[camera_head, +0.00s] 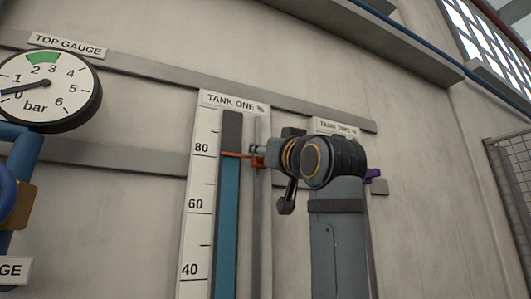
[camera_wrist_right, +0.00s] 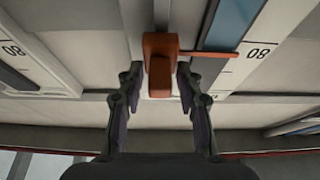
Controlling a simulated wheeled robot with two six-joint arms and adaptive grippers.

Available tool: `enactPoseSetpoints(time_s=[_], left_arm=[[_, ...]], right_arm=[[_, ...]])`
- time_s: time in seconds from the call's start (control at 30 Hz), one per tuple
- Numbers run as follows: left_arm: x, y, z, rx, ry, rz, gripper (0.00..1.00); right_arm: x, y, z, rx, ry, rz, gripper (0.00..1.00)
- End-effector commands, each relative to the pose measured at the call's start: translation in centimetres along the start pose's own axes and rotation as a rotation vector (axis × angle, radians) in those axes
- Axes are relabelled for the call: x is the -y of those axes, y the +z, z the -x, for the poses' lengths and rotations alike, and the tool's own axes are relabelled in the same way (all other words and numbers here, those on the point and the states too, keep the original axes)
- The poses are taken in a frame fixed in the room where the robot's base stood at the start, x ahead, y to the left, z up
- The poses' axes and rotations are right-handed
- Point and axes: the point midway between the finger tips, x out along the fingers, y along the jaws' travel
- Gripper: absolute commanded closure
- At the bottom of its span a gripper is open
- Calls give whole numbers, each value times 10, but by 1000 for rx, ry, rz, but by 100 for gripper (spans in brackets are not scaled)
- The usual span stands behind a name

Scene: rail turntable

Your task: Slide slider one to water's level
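The tank one scale (camera_head: 196,175) is a white board with a blue water column (camera_head: 228,225) and a dark empty part above it. Slider one has a thin orange pointer (camera_head: 237,155) that lies across the column at about the top of the blue, near the 80 mark. The pointer runs right from the block along the blue edge. My right gripper (camera_head: 262,153) also shows in the head view. My left gripper is out of view.
The tank two label (camera_head: 337,127) is partly hidden behind my right arm, and its scale is mostly covered. A purple piece (camera_head: 373,174) shows right of my wrist. A top gauge (camera_head: 45,90) and blue pipe (camera_head: 20,150) are at the left.

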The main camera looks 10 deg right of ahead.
Motion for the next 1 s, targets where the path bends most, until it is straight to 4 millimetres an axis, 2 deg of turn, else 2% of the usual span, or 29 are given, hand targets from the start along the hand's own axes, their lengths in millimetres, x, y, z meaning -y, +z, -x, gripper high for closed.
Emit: enactPoseSetpoints(time_s=[0.37, 0.47, 0.8, 1.0], left_arm=[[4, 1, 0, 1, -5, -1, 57], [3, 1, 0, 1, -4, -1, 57], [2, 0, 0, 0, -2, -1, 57], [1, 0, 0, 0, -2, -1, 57]], right_arm=[[0, 1, 3, 2, 0, 0, 57], [0, 0, 17, -1, -1, 0, 57], [0, -1, 97, -3, 0, 0, 57], [0, 0, 119, 0, 0, 0, 57]])
